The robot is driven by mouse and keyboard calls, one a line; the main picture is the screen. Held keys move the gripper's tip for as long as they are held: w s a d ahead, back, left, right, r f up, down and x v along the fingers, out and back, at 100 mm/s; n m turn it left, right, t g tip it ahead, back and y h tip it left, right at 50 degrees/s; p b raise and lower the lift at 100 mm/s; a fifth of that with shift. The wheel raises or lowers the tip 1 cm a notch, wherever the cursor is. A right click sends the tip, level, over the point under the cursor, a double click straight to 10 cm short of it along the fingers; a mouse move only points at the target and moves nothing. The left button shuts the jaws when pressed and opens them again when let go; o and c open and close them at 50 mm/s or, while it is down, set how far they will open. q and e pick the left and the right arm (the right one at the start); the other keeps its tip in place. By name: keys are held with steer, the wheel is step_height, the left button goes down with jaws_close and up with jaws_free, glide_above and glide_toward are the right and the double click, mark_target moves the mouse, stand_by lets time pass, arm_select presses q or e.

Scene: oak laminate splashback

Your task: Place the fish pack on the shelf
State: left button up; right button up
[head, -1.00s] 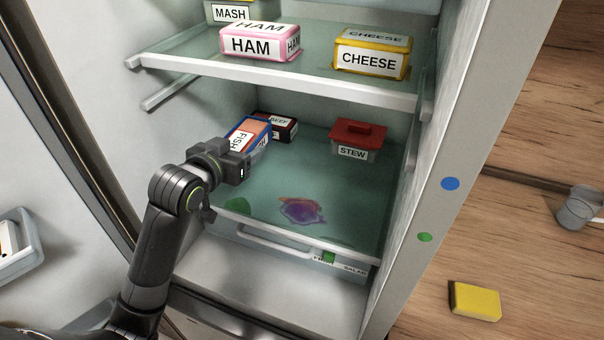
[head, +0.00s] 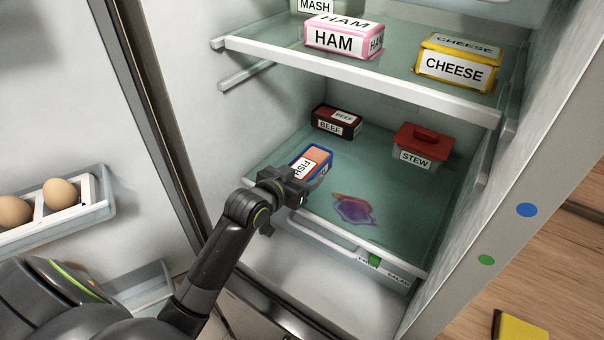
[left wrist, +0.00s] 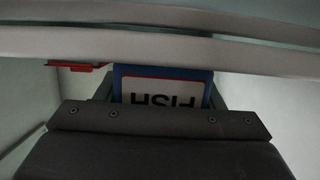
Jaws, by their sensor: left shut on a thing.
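The fish pack (head: 311,160) is a blue-edged box with an orange and white top and a FISH label. My left gripper (head: 297,181) is shut on its near end, at the front left of the lower glass shelf (head: 400,215). I cannot tell whether the pack touches the glass. In the left wrist view the pack (left wrist: 163,90) shows with its label upside down beyond the gripper, its near part hidden. The upper shelf (head: 380,82) is above it. My right gripper is not in view.
On the lower shelf, a beef pack (head: 337,122) stands at the back left and a red-lidded stew tub (head: 421,147) at the right. A purple and red patch (head: 353,210) shows at the front middle. Ham (head: 342,40) and cheese (head: 458,66) occupy the upper shelf.

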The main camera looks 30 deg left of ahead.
arm_select(q)
steer(key=o, duration=1.3)
steer(key=shift+f, duration=0.1)
steer(key=shift+c, duration=0.2)
steer(key=b+v, duration=0.1)
steer(key=v, duration=1.1)
